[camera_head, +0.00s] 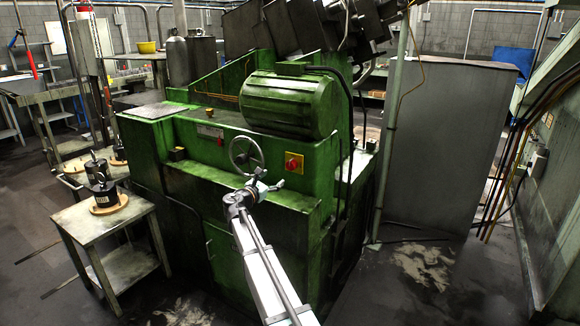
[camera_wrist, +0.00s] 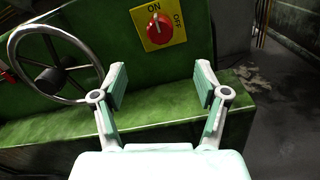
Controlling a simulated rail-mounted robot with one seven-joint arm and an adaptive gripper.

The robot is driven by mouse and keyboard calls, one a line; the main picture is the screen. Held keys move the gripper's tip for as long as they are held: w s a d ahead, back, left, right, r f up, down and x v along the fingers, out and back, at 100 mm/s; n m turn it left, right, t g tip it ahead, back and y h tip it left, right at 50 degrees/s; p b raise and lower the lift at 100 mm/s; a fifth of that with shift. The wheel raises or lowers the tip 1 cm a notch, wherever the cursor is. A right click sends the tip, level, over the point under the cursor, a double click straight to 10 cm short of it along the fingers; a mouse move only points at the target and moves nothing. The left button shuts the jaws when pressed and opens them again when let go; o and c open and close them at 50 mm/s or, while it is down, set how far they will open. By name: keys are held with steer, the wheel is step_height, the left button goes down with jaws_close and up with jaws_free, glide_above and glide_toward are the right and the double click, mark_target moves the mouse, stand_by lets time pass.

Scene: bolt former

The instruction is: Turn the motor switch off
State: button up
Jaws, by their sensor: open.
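The motor switch (camera_head: 293,163) is a red round knob on a yellow plate on the front of the green machine. In the wrist view the red knob (camera_wrist: 159,28) has a white mark that appears to point up toward the word ON; OFF is printed to its right. My gripper (camera_wrist: 160,82) is open and empty, its two fingers spread wide below the knob in that view. The knob lies beyond the fingertips, and nothing touches it. In the head view my gripper (camera_head: 264,180) is left of and below the switch plate.
A handwheel (camera_wrist: 50,62) is just left of my gripper. A green ledge (camera_wrist: 150,125) juts out below the switch panel. A green motor (camera_head: 290,103) sits above. A small table (camera_head: 120,218) stands at left; floor at right is clear.

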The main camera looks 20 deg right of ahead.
mark_target(290, 166)
steer(key=p+x, duration=0.2)
steer(key=x, duration=1.2)
steer(key=shift+f, duration=0.1)
steer(key=c, duration=1.2)
